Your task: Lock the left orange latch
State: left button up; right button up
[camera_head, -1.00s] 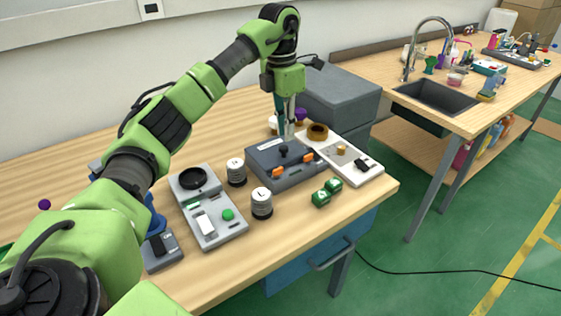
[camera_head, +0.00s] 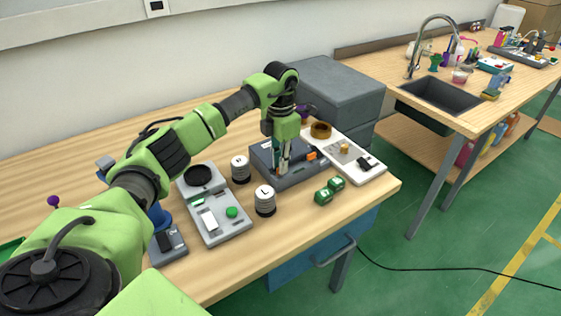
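A dark grey latch box (camera_head: 298,179) stands on the wooden table near its right end. Its right orange latch (camera_head: 311,156) shows beside my gripper. The left orange latch is hidden behind my gripper's fingers. My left gripper (camera_head: 284,170) points down over the box's front part, where that latch was seen earlier. Its fingers look close together, but I cannot tell whether they are shut, or whether they touch the latch. My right gripper is not in view.
A white panel (camera_head: 366,174) with a brown ring stands right of the box. Two labelled jars (camera_head: 265,201) and a grey panel (camera_head: 219,231) stand to the left. Large grey boxes (camera_head: 342,88) stand behind.

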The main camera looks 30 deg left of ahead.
pick_arm(q)
jog(key=shift+f, duration=0.25)
grip_shut()
